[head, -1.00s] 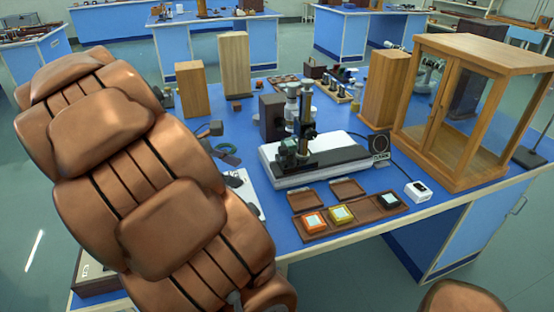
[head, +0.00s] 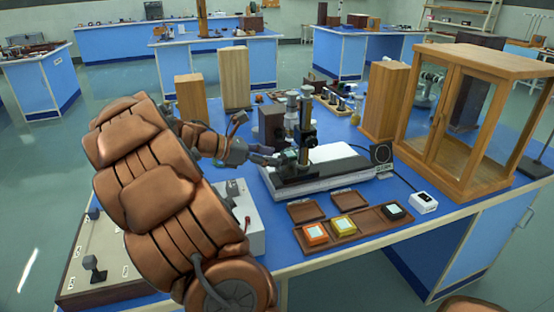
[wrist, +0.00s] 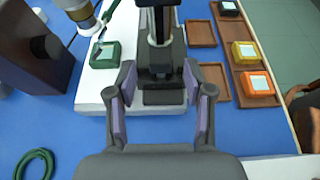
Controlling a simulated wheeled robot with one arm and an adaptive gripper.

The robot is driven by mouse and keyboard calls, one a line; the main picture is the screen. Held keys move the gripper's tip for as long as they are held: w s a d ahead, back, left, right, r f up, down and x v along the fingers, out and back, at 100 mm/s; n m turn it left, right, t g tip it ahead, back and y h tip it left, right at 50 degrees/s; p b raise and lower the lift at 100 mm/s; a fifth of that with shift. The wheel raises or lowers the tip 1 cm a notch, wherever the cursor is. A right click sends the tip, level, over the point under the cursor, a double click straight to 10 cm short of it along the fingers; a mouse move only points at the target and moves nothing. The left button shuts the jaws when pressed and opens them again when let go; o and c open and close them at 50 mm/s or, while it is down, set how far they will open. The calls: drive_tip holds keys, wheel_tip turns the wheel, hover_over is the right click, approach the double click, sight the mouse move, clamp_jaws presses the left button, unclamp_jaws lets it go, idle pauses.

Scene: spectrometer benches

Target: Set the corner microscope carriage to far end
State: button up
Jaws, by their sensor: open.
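No grip on the carriage is visible. In the head view my gripper (head: 272,157) is at the left end of the base, and its fingers are partly hard to make out.
A green-framed square (wrist: 105,54) lies on the white base left of the rail. Brown trays (head: 355,227) with orange, yellow and black squares lie in front. A glass-fronted wooden cabinet (head: 470,120) stands right. A dark box (wrist: 35,45) and green ring (wrist: 35,163) are at left.

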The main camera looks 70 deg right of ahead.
drive_tip(key=shift+x, duration=1.3)
drive_tip(key=shift+f, duration=0.1)
drive_tip(key=shift+c, duration=0.2)
clamp_jaws()
